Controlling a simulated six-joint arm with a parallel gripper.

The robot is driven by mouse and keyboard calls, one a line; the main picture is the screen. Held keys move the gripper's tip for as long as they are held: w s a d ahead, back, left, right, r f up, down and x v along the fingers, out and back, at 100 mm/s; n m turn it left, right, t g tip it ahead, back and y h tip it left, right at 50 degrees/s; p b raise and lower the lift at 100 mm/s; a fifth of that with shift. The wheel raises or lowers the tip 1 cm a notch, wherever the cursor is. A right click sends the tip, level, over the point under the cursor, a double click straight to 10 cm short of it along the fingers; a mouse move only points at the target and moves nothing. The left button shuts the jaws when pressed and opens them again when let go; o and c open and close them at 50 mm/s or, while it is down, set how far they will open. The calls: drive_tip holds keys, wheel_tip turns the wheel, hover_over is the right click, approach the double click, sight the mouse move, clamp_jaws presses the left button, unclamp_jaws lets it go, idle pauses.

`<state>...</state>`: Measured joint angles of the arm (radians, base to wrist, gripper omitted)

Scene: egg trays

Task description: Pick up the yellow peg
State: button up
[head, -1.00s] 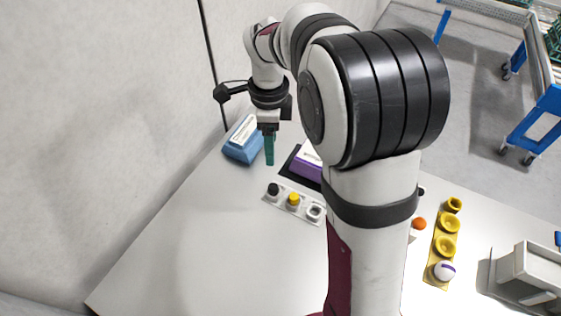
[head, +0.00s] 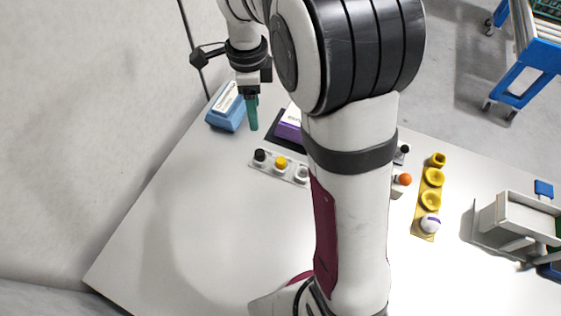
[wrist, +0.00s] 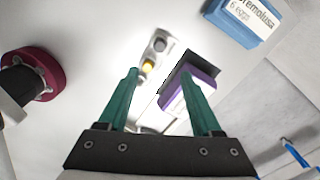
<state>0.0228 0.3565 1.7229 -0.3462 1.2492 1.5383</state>
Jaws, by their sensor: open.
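The yellow peg (head: 281,162) stands in the middle of a white holder (head: 264,169) on the table, with a black peg (head: 260,155) to its left and a white, hollow-looking socket (head: 302,173) to its right. My gripper (head: 254,129) has green fingers and is above the table, behind the holder, and apart from it. In the wrist view my gripper (wrist: 163,85) is open and empty. The yellow peg (wrist: 148,66) shows there between and beyond the fingertips.
A blue box (head: 226,112) and a purple box (head: 288,127) on a dark base stand near my gripper. A yellow tray (head: 420,215) with cups and a white-purple ball, an orange ball (head: 405,180) and a grey bin (head: 515,222) lie right. The table's left front is clear.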

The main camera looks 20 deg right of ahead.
idle(0.5)
drive_tip(key=n, duration=0.5)
hover_over(281, 160)
wheel_tip(281, 160, down, 16)
drive_tip(key=shift+r, duration=0.15)
clamp_jaws()
